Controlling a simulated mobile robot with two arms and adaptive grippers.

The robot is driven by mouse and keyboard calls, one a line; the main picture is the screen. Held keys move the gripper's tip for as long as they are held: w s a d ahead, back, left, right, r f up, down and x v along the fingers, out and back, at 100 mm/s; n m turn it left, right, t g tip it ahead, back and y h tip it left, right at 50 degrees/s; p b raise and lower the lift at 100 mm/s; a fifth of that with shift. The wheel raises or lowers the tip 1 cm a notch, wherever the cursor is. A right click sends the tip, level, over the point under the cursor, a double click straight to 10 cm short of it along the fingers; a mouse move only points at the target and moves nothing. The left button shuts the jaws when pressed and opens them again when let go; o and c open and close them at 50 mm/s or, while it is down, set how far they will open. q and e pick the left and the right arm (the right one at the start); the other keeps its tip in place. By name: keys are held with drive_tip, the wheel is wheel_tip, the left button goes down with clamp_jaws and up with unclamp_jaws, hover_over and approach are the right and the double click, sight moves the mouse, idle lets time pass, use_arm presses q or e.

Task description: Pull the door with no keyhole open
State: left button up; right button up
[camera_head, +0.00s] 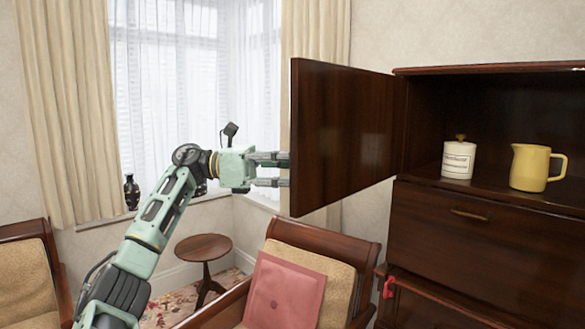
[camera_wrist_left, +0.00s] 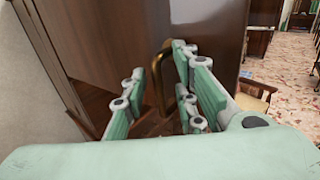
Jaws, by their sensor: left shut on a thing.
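The dark brown wooden cabinet door (camera_head: 343,135) stands wide open in the head view, swung out to the left on its right-hand edge. Its inner face is towards the head camera. My left gripper (camera_head: 285,171) is at the door's left edge, its fingertips partly hidden behind it. No keyhole shows on the visible parts of the door. My right gripper is not in view.
The open cabinet compartment holds a white lidded jar (camera_head: 458,160) and a yellow jug (camera_head: 536,168). Below is a closed panel (camera_head: 490,238) with a handle. A chair with a red cushion (camera_head: 285,292) and a small round table (camera_head: 203,247) stand below the door and arm.

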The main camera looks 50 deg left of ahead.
use_arm(q)
drive_tip(key=shift+w, duration=0.1)
drive_tip(key=v, duration=1.2)
drive_tip(key=shift+s, duration=0.2)
drive_tip(key=shift+w, duration=0.15)
drive_tip(key=shift+f, duration=0.1)
